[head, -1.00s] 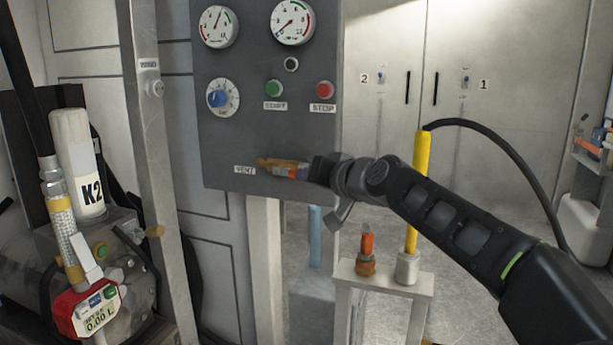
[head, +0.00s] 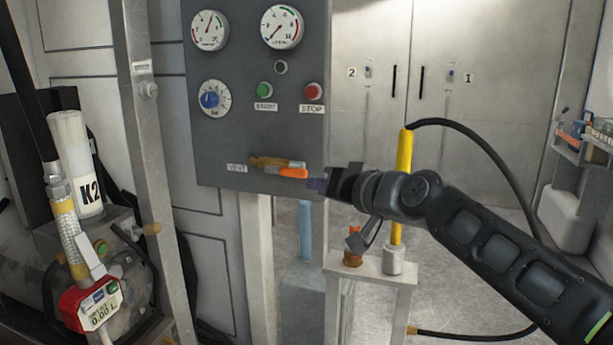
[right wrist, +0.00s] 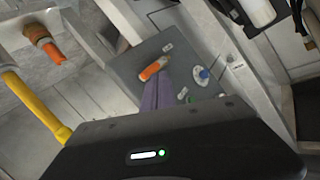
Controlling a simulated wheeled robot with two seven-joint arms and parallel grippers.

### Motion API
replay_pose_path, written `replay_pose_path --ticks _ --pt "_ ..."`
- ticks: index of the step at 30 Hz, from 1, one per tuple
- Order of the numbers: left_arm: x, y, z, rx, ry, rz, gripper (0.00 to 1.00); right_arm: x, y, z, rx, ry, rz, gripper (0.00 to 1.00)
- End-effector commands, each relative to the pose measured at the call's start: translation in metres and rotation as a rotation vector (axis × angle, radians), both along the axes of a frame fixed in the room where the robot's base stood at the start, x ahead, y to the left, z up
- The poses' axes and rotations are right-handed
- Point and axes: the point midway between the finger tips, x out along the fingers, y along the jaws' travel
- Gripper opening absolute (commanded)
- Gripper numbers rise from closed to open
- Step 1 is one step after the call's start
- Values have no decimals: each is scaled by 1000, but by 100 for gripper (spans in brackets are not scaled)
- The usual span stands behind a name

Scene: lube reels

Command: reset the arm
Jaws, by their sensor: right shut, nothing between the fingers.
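My right gripper (head: 318,186) is shut and empty, just right of the grey control panel's lower edge in the head view. Its purple-grey fingers also show in the right wrist view (right wrist: 158,95), together and pointing toward the panel (head: 255,150). The orange-tipped vent lever (head: 290,172) lies roughly level beside the VENT label, left of the fingertips with a small gap in the head view. It also shows in the right wrist view (right wrist: 153,68). My left gripper is not in view.
A small stand (head: 375,266) holds a yellow rod (head: 402,185) and an orange-brown fitting (head: 353,259), close under my right wrist. A black hose curves behind my forearm. A K2 cylinder (head: 75,160) and red meter (head: 90,303) stand at left. Metal doors (head: 385,50) close the back.

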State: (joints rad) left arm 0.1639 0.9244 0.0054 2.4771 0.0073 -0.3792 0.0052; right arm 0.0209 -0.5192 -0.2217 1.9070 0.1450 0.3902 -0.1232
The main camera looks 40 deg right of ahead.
Motion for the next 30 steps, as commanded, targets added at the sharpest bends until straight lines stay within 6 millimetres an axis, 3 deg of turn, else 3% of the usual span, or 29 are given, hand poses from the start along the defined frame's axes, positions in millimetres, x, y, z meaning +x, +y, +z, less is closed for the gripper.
replay_pose_path --ticks 20,26,30 --pt "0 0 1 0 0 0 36 -5 0 0 2 -1 -1 0" --pt "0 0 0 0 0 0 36 0 -9 9 -2 -66 -54 0" --pt "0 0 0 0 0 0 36 36 12 -36 -18 -35 -55 0"
